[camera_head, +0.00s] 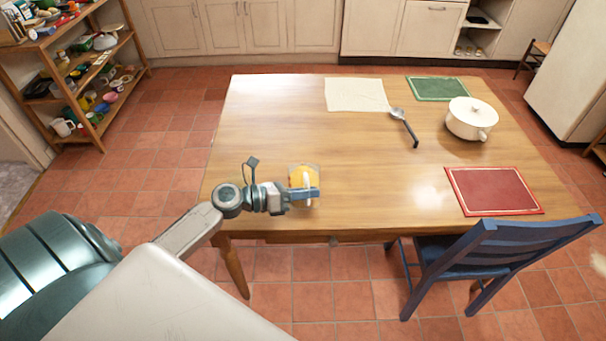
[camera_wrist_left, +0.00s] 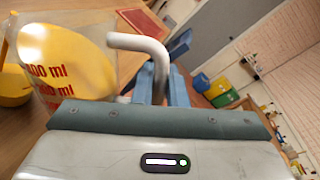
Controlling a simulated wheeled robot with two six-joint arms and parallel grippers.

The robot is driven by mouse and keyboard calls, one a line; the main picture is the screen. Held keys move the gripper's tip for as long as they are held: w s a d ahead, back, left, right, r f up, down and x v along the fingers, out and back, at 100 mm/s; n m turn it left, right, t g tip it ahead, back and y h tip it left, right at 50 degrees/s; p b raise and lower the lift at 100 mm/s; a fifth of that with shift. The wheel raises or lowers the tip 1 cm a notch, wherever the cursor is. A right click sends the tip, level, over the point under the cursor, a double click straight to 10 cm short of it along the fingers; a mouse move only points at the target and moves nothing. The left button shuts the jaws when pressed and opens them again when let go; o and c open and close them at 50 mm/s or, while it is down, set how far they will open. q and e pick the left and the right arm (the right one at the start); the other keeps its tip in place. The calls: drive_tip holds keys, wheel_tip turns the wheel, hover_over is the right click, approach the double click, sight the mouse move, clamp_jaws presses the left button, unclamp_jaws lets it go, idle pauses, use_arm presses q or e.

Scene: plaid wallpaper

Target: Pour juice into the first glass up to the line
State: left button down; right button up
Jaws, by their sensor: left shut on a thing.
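A clear measuring jug (camera_wrist_left: 108,70) with red ml marks and yellow juice fills the upper left of the left wrist view. In the head view the jug (camera_head: 297,173) is above the table's near left part. My left gripper (camera_head: 306,193) is shut on its pale handle (camera_wrist_left: 158,62). The jug's exact tilt is hard to tell. A rounded yellow thing (camera_wrist_left: 12,86) lies beyond the jug at the left wrist view's edge; I cannot tell whether it is juice in a glass. No glass is clearly visible in the head view. My right gripper is not in view.
The wooden table (camera_head: 300,130) holds a cream cloth (camera_head: 355,94), a ladle (camera_head: 404,125), a white lidded pot (camera_head: 470,118), a green mat (camera_head: 437,88) and a red mat (camera_head: 493,190). A blue chair (camera_head: 490,252) stands at the near right edge. The table's middle is clear.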

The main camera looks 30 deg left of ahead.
use_arm(q)
drive_tip(key=shift+w+a+r+n+p, duration=0.2)
drive_tip(key=shift+w+r+n+p, duration=0.2)
drive_tip(key=shift+r+p, duration=0.25)
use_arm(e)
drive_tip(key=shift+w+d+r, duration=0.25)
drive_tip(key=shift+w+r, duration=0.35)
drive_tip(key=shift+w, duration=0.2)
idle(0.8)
